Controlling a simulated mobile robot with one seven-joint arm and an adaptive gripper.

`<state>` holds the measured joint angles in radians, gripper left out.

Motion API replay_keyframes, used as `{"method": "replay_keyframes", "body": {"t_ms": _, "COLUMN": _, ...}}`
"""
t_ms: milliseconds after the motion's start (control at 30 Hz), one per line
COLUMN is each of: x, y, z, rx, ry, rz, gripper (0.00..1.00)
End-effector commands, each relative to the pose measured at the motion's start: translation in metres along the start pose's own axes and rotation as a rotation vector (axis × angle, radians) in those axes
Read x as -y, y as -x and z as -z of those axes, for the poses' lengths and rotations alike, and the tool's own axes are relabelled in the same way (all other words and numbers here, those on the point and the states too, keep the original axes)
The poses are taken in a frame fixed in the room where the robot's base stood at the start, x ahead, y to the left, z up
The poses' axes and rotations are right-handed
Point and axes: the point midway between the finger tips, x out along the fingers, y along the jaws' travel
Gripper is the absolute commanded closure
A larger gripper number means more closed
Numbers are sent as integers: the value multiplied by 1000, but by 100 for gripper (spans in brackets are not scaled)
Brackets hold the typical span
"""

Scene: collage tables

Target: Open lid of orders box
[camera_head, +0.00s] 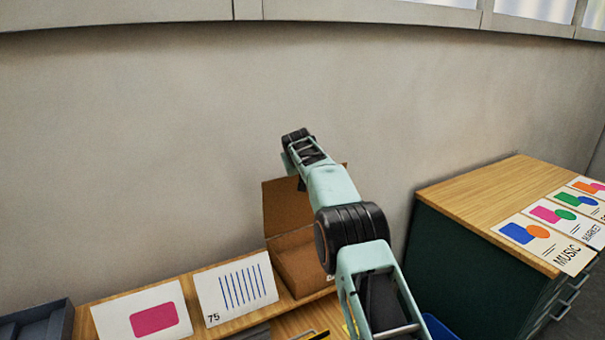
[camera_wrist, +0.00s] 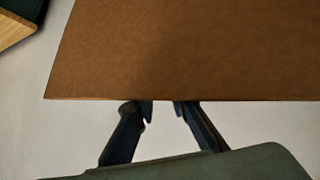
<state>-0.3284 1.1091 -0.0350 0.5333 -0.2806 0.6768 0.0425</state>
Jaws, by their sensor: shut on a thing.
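The orders box (camera_head: 293,255) is a brown cardboard box standing against the wall, partly hidden behind my arm. Its lid (camera_head: 284,207) stands raised, roughly upright at the back, and the box interior shows. In the wrist view the lid (camera_wrist: 190,50) fills the upper part as a flat brown panel with a straight edge. My gripper (camera_wrist: 163,107) is at that edge, its two dark fingers close together and shut on the lid. In the head view my arm reaches over the box, and the fingertips are mostly hidden by it.
A card with blue stripes (camera_head: 235,290) and one with a pink shape (camera_head: 140,316) stand left of the box. A dark tray (camera_head: 40,322) is at far left. A cabinet (camera_head: 480,195) with several printed cards stands at right. The wall is close behind the box.

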Motion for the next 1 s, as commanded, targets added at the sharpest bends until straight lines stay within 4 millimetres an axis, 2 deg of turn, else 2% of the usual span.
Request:
{"method": "replay_keyframes", "body": {"t_ms": 33, "x": 15, "y": -8, "z": -15, "rx": 29, "ry": 0, "rz": 20, "gripper": 100}}
{"method": "replay_keyframes", "body": {"t_ms": 67, "x": 15, "y": -8, "z": -15, "rx": 29, "ry": 0, "rz": 20, "gripper": 100}}
{"method": "replay_keyframes", "body": {"t_ms": 100, "x": 15, "y": -8, "z": -15, "rx": 29, "ry": 0, "rz": 20, "gripper": 85}}
{"method": "replay_keyframes", "body": {"t_ms": 300, "x": 13, "y": -8, "z": -15, "rx": 29, "ry": 0, "rz": 18, "gripper": 65}}
{"method": "replay_keyframes", "body": {"t_ms": 1000, "x": 5, "y": -4, "z": -9, "rx": 17, "ry": 1, "rz": 6, "gripper": 65}}
